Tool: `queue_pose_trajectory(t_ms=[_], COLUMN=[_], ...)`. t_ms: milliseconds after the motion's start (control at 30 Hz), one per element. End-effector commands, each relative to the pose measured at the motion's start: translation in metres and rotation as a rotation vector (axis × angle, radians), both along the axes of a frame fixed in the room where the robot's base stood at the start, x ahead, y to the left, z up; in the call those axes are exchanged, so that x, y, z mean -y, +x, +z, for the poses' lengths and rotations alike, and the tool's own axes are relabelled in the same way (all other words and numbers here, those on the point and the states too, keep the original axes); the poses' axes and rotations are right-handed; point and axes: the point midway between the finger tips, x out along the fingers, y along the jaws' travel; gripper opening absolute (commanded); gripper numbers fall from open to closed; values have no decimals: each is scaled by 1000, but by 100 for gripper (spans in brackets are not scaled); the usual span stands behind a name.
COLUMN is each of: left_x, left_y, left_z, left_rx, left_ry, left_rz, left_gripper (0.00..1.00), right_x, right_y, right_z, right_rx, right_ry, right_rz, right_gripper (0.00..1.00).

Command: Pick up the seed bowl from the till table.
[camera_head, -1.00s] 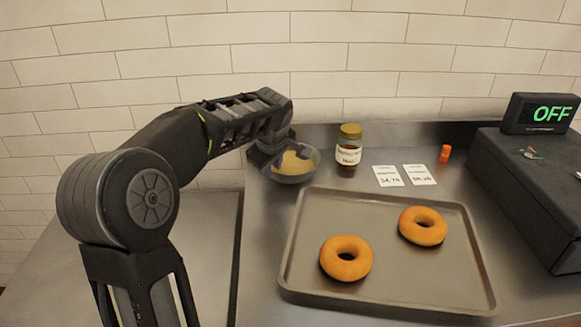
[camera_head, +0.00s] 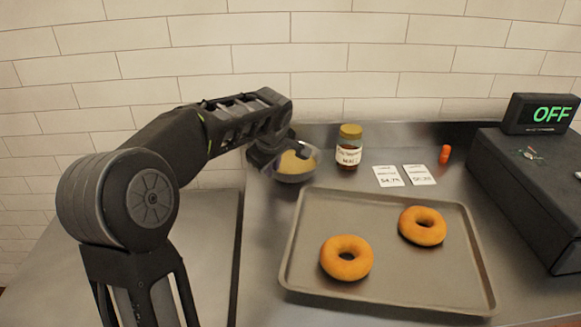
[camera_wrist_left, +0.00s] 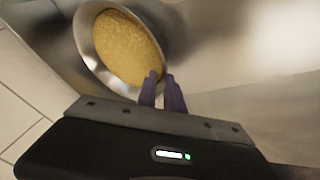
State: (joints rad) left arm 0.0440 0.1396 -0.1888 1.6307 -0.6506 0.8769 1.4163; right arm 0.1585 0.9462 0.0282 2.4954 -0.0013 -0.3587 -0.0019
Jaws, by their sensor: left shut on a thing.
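The seed bowl (camera_head: 297,174) is a round metal bowl filled with yellow seeds, at the back left of the steel till table (camera_head: 262,240). It also shows in the left wrist view (camera_wrist_left: 88,50), close to the fingers. My left gripper (camera_head: 282,158) reaches over the bowl's left side, and the arm partly covers it. In the left wrist view the two purple fingers (camera_wrist_left: 162,90) are close together at the bowl's rim, shut on it. Whether the bowl's base touches the table is hard to tell. My right gripper is not in view.
A labelled jar (camera_head: 349,150) with a gold lid stands right of the bowl. Two price cards (camera_head: 404,176) and a small orange object (camera_head: 445,154) lie farther right. A tray (camera_head: 385,296) with two bagels (camera_head: 346,258) is in front. The till (camera_head: 535,190) stands at the right.

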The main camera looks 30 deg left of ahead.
Motion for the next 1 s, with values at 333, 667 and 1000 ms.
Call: queue_pose_trajectory(t_ms=[333, 667, 1000], left_x=[3, 2, 1], left_y=[0, 0, 1], left_z=[-5, 20, 84], left_rx=[-7, -3, 3], left_ry=[-5, -3, -1], left_rz=[-4, -1, -1], left_gripper=[0, 0, 0], right_x=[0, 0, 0], right_y=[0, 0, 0], right_z=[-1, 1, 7], right_rx=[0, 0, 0], right_ry=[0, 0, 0], right_rz=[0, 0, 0], right_gripper=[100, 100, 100])
